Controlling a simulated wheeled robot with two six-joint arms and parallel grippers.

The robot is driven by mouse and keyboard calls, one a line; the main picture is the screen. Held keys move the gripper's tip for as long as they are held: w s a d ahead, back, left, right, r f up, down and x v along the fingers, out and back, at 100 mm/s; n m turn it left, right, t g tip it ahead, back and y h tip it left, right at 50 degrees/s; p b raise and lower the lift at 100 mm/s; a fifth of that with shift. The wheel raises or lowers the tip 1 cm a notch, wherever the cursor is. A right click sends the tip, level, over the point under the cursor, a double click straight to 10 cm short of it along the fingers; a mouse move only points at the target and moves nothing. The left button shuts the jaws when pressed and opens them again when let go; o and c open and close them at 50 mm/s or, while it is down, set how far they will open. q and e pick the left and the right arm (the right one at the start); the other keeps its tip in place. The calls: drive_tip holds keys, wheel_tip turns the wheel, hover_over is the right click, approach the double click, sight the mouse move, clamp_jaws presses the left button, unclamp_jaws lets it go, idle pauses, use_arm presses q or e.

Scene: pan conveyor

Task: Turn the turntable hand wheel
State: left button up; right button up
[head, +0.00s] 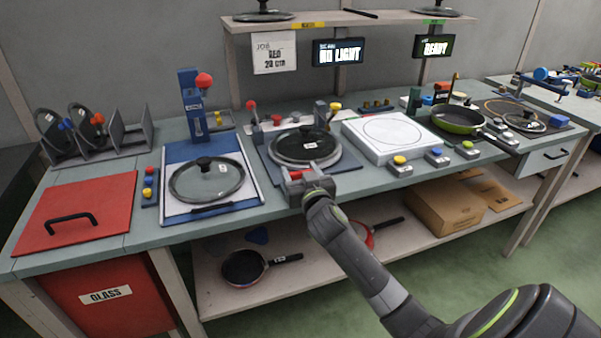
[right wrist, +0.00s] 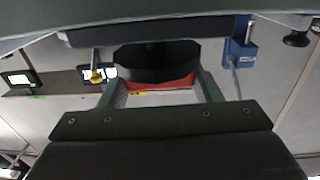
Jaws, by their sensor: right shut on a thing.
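The turntable (head: 268,173) is in the middle of the bench in the head view. A glass lid with a dark rim and black knob (head: 305,147) lies on it. My right gripper (head: 304,178) is at the turntable's front edge, shut on the hand wheel there. In the head view the gripper mostly hides the wheel; some red shows between the fingers. In the right wrist view a dark rounded part with a red edge, seemingly the hand wheel (right wrist: 155,66), sits between the fingers (right wrist: 158,78). My left gripper is not in view.
Left of the turntable, another glass lid (head: 207,180) lies on a blue-edged station. A white platform (head: 390,136) and a green pan (head: 458,119) stand to the right. A red lidded bin (head: 90,205) is at far left. A dark display reads "NO LIGHT" (head: 338,52).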

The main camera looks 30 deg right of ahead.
drive_tip(key=shift+y, duration=0.3)
drive_tip(key=shift+r+n+y+p, duration=0.2)
drive_tip(key=shift+n+y+p, duration=0.1)
drive_tip(key=shift+n+p, duration=0.3)
drive_tip(key=shift+t+y+p, duration=0.3)
drive_tip(key=shift+y+p, duration=0.1)
drive_tip(key=shift+p, duration=0.15)
drive_tip(key=shift+f+n+y+p, duration=0.1)
drive_tip(key=shift+n+y+p, duration=0.7)
drive_tip(key=shift+y+p, duration=0.3)
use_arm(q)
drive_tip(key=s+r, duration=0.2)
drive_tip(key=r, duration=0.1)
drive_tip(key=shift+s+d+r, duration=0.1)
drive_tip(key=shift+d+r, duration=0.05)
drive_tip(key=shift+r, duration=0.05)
use_arm(e)
drive_tip(key=shift+f+y, duration=0.1)
drive_tip(key=shift+y, duration=0.2)
drive_tip(key=o, duration=1)
drive_tip(key=shift+s, duration=0.1)
